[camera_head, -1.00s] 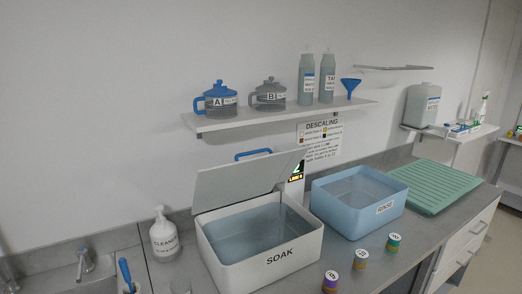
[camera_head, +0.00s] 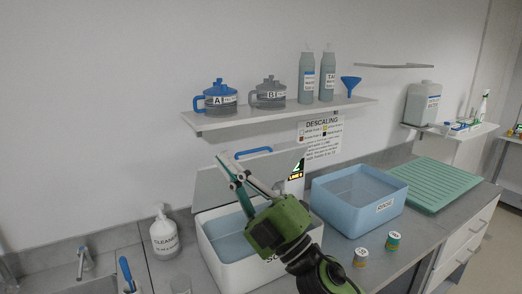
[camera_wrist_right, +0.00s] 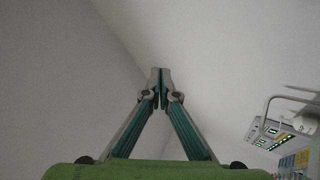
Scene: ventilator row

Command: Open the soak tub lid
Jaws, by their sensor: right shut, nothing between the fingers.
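The white soak tub (camera_head: 212,266) stands on the counter with greyish water inside. Its grey lid (camera_head: 207,186) is raised along the back, tilted up from the tub and leaving the water exposed. My left gripper is not in view.
A blue rinse tub (camera_head: 350,215) and a green drainer (camera_head: 435,186) stand to the right. A cleaner bottle (camera_head: 163,236) is left of the tub. A shelf (camera_head: 290,115) with jugs and bottles hangs above.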

